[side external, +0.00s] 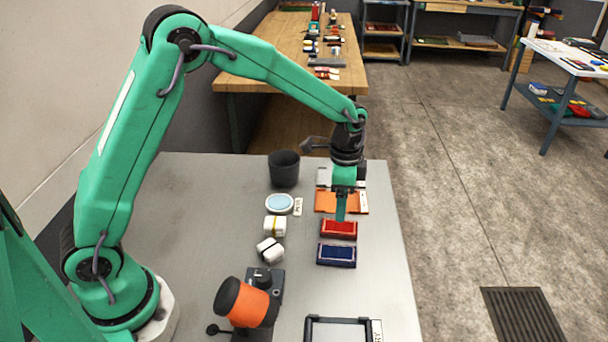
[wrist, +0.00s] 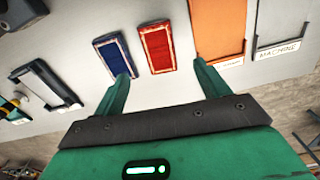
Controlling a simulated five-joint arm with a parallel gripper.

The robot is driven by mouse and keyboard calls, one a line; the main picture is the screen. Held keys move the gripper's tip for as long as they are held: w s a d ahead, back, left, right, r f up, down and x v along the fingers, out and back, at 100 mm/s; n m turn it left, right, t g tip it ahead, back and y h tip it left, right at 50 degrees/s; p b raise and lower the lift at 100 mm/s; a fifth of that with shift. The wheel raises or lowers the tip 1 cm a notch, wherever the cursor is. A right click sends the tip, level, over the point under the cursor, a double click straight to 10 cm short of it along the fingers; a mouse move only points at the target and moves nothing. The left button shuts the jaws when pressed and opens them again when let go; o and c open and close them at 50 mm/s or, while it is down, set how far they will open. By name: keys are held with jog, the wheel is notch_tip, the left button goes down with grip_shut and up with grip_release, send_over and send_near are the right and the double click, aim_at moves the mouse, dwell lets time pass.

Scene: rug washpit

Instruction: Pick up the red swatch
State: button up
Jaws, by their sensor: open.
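The red swatch (side external: 339,228) lies flat on the grey table, just behind a blue swatch (side external: 336,254) in the side view. In the wrist view the red swatch (wrist: 157,48) has a pale border and lies beyond the fingertips, between them left to right. The blue swatch (wrist: 113,55) is beside it on the left, close to the left fingertip. My gripper (wrist: 160,78) is open and empty. In the side view my gripper (side external: 341,216) points down close to the red swatch; whether it touches cannot be told.
An orange panel (side external: 326,201) lies just behind the red swatch. A dark cup (side external: 284,168), a round pale-blue dish (side external: 279,204) and white rolled bundles (side external: 274,227) stand to the left. A black frame (side external: 338,329) lies at the front.

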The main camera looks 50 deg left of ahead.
aim_at(339, 226)
jog(key=shift+f, duration=0.1)
jog(key=shift+f, duration=1.2)
jog(key=shift+f, duration=0.1)
jog(key=shift+f, duration=2.5)
jog(key=c, duration=1.1)
